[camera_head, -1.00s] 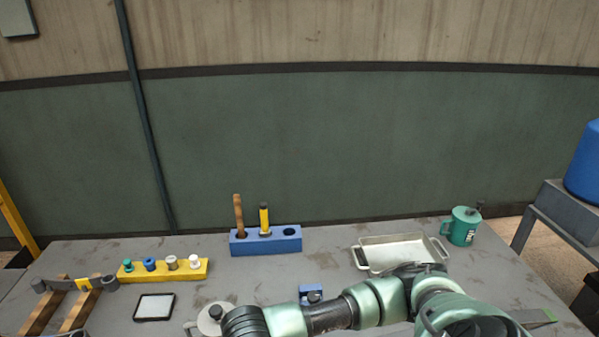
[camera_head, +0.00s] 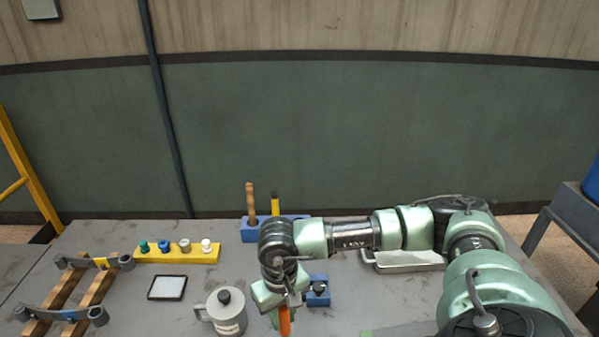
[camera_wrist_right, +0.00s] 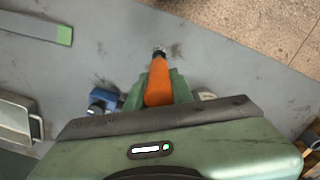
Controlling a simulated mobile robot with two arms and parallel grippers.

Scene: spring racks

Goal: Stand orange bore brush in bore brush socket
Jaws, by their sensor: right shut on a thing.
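The orange bore brush (camera_head: 285,321) is in my right gripper (camera_head: 281,312), above the front of the table. In the right wrist view, the orange handle (camera_wrist_right: 158,82) sits between the green fingers, with a dark metal end pointing away. The blue block (camera_head: 251,234) at the back holds a wooden-handled tool (camera_head: 250,199) and a yellow-handled tool (camera_head: 275,203). My right arm hides its right part. A small blue block (camera_head: 319,297) with a dark top feature stands just right of my gripper; which block has the brush socket is unclear. My left gripper is not in view.
A grey lidded pot (camera_head: 226,315) stands close left of my gripper. A yellow block (camera_head: 180,255) with several coloured pegs, a dark-framed pad (camera_head: 167,288) and a wooden rack (camera_head: 50,302) are further left. A metal tray (camera_head: 408,265) lies behind my right arm.

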